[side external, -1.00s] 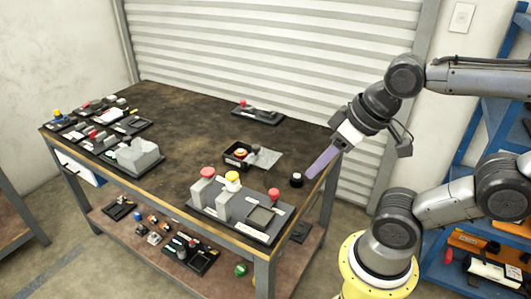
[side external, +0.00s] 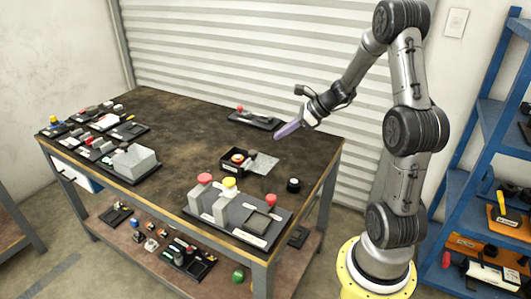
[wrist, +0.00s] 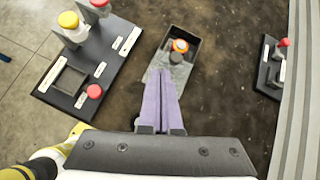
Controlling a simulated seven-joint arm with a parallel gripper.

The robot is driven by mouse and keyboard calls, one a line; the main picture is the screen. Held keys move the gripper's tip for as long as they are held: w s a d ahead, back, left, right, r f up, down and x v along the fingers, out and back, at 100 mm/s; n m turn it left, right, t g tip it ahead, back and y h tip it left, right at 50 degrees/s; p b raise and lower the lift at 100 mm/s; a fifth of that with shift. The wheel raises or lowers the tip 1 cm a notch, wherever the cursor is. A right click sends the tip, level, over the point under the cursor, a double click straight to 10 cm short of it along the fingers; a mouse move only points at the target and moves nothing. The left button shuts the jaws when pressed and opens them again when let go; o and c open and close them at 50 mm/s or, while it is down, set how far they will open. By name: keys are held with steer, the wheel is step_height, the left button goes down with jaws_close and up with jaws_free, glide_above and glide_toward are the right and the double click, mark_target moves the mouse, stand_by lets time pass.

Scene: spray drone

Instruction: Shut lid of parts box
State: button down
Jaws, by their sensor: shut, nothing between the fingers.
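The parts box (side external: 227,170) is a small dark open-topped box on the workbench, with an orange-and-white round part inside. Its grey lid (side external: 264,165) is open and folded out to the box's right side. In the wrist view the box (wrist: 194,58) lies ahead of my fingers, with the lid (wrist: 181,75) between them and the box. My gripper (side external: 280,133) has long purple fingers, shut and empty, above the bench behind and to the right of the lid. In the wrist view the fingertips (wrist: 160,72) overlap part of the lid; I cannot tell any contact there.
A grey panel (side external: 268,222) with red and yellow buttons stands at the front edge. A small black knob (side external: 293,185) sits right of the lid. A black tray (side external: 252,120) with a red button lies at the back. Several devices crowd the left end; the bench middle is clear.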

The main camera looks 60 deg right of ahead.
steer(key=s+d+f+m, duration=0.2)
steer(key=s+d+f, duration=0.1)
steer(key=d+f, duration=0.1)
glide_toward(268, 163)
steer(key=w+a+f, duration=0.1)
steer(key=w+f, duration=0.1)
steer(key=w, duration=0.5)
steer(key=shift+a+f+h, duration=0.25)
steer(key=shift+a+h, duration=0.05)
steer(key=shift+a, duration=0.1)
steer(key=shift+w+a, duration=0.1)
steer(key=shift+w, duration=0.45)
steer(key=w, duration=1)
steer(key=shift+w, duration=0.1)
